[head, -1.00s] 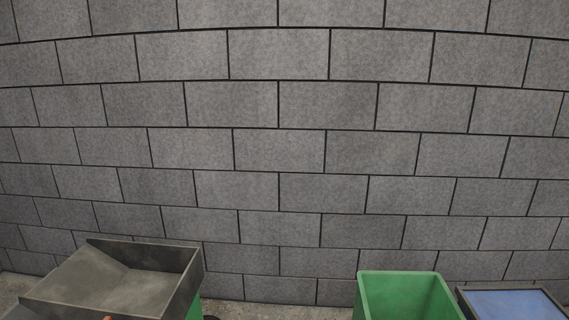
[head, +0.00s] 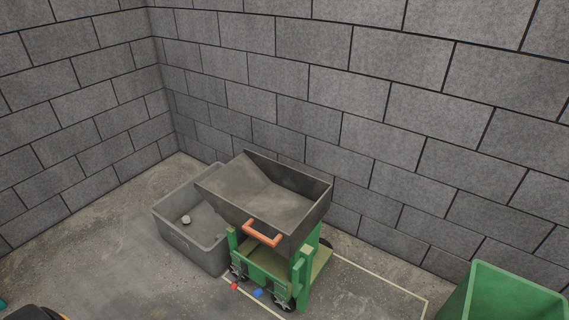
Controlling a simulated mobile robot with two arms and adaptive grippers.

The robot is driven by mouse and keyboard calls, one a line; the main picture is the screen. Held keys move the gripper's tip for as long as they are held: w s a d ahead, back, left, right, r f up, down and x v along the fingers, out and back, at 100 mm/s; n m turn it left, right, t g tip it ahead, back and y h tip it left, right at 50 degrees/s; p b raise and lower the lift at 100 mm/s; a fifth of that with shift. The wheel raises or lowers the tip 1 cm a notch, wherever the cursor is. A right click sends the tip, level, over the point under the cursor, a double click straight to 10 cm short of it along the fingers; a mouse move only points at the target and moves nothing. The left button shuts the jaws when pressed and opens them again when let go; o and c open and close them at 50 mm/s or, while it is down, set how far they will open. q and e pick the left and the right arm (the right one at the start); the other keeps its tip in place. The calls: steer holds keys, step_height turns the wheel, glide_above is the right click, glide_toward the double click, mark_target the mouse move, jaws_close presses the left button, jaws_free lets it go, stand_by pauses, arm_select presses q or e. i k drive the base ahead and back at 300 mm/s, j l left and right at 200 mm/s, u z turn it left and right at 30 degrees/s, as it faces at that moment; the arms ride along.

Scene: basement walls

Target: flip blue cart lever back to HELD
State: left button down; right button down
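A green cart (head: 298,272) with a dark grey tipping tray (head: 290,205) and an orange handle (head: 262,234) stands on the floor near the wall. Low on its front is a small blue knob (head: 258,293), likely the blue lever's end. A small red knob (head: 234,286) is to its left. Both are small here, and I cannot read any label or tell the lever's setting. Neither of my grippers is in view.
A grey open bin (head: 183,237) with a small pale round object (head: 186,219) in it stands left of the cart. A green bin (head: 508,296) is at the lower right. Pale lines (head: 390,284) mark the floor around the cart. Open floor lies at the lower left.

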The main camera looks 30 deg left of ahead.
mark_target(257, 293)
steer(key=u, duration=1.1)
